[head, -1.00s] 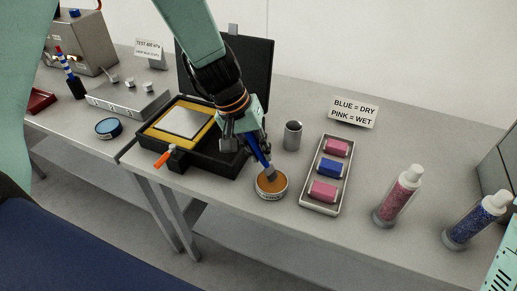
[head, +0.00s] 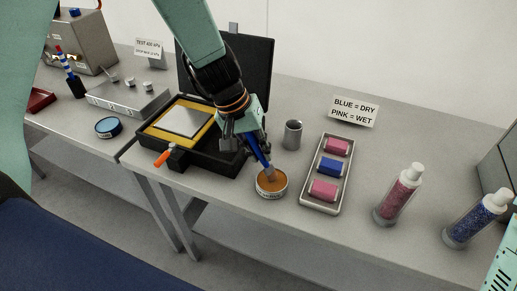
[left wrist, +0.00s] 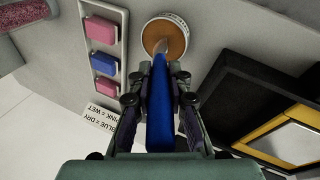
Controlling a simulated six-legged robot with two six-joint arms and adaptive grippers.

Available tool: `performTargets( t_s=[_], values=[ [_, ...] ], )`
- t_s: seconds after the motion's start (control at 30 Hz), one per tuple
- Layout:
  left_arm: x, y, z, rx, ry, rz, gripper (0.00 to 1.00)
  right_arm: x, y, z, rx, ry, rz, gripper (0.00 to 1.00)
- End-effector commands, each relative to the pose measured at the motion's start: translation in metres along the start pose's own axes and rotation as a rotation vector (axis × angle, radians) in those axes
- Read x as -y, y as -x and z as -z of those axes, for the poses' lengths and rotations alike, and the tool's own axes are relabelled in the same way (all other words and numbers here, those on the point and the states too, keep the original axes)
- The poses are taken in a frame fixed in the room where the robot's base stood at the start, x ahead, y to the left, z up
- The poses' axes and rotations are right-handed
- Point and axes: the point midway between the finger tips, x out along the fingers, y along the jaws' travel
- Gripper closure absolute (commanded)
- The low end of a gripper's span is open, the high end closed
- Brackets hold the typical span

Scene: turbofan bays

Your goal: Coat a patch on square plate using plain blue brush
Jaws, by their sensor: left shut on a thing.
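My left gripper (head: 243,137) is shut on the plain blue brush (head: 262,159). The brush's blue handle (left wrist: 160,105) runs between the fingers in the left wrist view. Its tip points down into the round tin of orange-brown paste (head: 272,190), which also shows in the left wrist view (left wrist: 166,38). The brush tip is at the paste; how deep it sits cannot be told. The square plate (head: 183,122) lies flat on a yellow surround in the open black case, left of the gripper. Its corner shows in the left wrist view (left wrist: 298,143). My right gripper is not in view.
A tray (head: 306,204) with pink and blue blocks stands right of the tin, and a grey cup (head: 293,135) behind it. Two bottles, pink (head: 398,196) and blue (head: 476,220), stand further right. An orange-handled tool (head: 164,157) is at the case's front. A striped brush (head: 69,66) stands far left.

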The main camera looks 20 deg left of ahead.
Motion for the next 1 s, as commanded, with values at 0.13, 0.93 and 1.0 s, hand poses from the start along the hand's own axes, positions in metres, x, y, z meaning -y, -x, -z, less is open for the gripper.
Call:
performTargets(
  t_s=[0.13,0.93,1.0],
  values=[
    [-0.003,0.009,0.001,-0.001,0.000,0.000,1.00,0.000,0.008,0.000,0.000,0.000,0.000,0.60],
    [-0.021,0.062,0.005,0.000,0.000,-0.001,1.00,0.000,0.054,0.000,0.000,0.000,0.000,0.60],
    [-0.023,0.066,0.006,0.000,0.000,-0.001,1.00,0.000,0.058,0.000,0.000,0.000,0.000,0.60]
  ],
)
